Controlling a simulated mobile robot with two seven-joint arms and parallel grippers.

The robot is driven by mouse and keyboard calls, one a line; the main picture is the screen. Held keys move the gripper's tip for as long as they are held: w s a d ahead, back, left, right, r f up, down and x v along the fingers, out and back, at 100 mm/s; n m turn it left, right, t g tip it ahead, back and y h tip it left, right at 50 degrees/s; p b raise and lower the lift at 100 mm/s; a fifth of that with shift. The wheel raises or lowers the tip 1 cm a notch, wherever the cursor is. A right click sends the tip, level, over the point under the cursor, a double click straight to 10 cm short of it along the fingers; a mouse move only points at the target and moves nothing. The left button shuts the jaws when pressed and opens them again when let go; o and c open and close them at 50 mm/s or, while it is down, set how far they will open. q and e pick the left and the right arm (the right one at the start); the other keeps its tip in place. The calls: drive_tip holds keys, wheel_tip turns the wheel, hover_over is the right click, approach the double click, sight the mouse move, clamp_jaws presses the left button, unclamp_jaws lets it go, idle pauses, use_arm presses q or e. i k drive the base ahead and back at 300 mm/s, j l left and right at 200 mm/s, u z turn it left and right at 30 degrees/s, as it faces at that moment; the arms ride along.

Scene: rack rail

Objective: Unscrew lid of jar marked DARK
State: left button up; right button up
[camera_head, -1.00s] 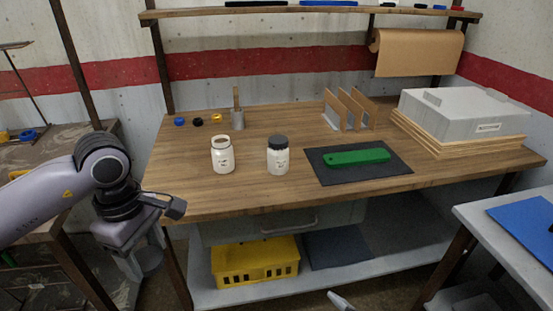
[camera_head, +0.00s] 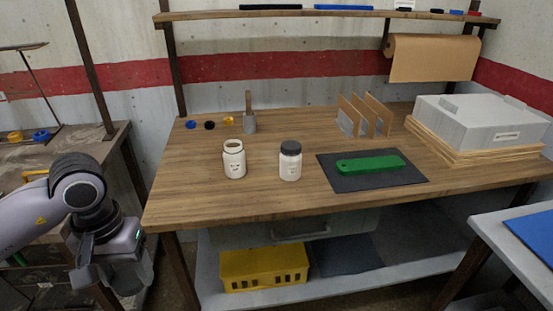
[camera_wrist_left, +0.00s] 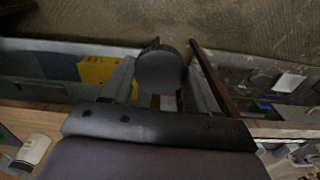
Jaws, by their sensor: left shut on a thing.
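Two white jars with small labels stand on the wooden bench; the label words are too small to read. The left jar (camera_head: 234,160) has no lid and its mouth is open. The right jar (camera_head: 290,165) wears a dark lid (camera_head: 290,147). My left gripper (camera_wrist_left: 159,76) is off the bench at the lower left of the head view, where its fingertips are hard to make out. In the left wrist view it is shut on a dark round lid (camera_wrist_left: 160,68). My right gripper is not in view.
A green tool (camera_head: 370,164) lies on a black mat (camera_head: 408,177) right of the jars. Coloured rings, a holder (camera_head: 249,122), wooden dividers (camera_head: 371,115) and a grey case (camera_head: 480,122) stand further back. The bench's front left is clear. A yellow crate (camera_head: 262,268) sits below.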

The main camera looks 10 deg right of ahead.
sight(234, 154)
drive_tip(key=i+j+z, duration=0.2)
drive_tip(key=z, duration=0.15)
drive_tip(key=i+j+z, duration=0.15)
drive_tip(key=z, duration=0.15)
